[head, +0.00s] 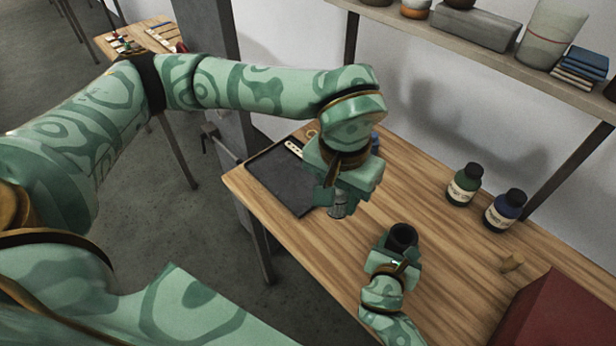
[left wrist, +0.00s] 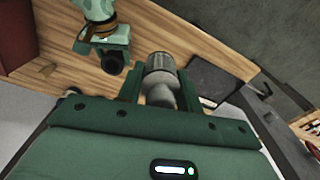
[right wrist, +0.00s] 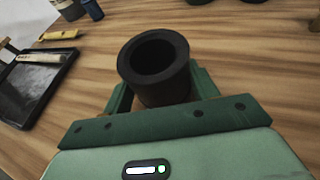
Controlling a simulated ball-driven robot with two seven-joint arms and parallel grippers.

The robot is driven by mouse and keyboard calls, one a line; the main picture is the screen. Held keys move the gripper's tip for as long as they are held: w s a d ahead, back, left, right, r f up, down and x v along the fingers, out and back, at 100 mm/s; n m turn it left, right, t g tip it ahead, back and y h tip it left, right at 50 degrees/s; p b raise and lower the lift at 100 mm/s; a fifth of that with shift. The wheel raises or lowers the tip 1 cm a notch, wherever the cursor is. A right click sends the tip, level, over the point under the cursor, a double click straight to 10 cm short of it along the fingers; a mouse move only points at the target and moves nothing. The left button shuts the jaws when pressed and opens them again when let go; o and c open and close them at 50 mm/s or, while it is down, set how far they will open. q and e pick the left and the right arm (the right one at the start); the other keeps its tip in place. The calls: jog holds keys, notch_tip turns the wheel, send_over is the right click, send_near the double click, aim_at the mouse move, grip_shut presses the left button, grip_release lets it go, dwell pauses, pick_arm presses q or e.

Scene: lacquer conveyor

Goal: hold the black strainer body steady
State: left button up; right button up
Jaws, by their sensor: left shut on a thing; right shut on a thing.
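The black strainer body (head: 402,238) is an open-topped dark cylinder. My right gripper (head: 392,258) is shut on it, and it stands upright between the fingers, just above or on the table; I cannot tell which. In the right wrist view the strainer body (right wrist: 155,68) shows its round hollow opening. My left gripper (head: 340,192) is shut on a grey metallic cylindrical part (head: 338,208), held over the table to the upper left of the strainer body. That grey part (left wrist: 160,77) also shows between the fingers in the left wrist view. The two held things are apart.
A black tray (head: 282,183) lies at the table's left end with a pale slotted strip (head: 294,147). A green bottle (head: 464,185) and a blue bottle (head: 505,208) stand at the back right. A dark red block (head: 565,315) sits at the right. The wooden table between is mostly clear.

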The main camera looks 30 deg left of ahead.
pick_arm(q)
jog(key=w+d+f+n, duration=0.1)
jog(key=w+d+f, duration=0.3)
jog(key=d, duration=0.3)
jog(key=w+d+f+n, duration=0.2)
jog(key=w+d+f, duration=0.15)
jog(key=d, duration=0.35)
pick_arm(e)
jog(key=shift+d+f, duration=0.1)
jog(key=shift+d, duration=0.05)
pick_arm(q)
jog(key=n, duration=0.3)
send_near(408, 229)
jog(key=shift+s+a+r, duration=0.1)
jog(key=shift+s+r, duration=0.1)
jog(key=shift+s, duration=0.25)
jog(key=shift+s+a+r, duration=0.1)
jog(key=shift+s+r, duration=0.1)
jog(key=shift+s, duration=0.25)
jog(key=shift+m, duration=0.3)
jog(key=shift+f, duration=2.5)
jog(key=shift+d+f, duration=0.1)
jog(key=shift+f, duration=1.15)
jog(key=o, duration=1.1)
jog(key=shift+c, duration=0.2)
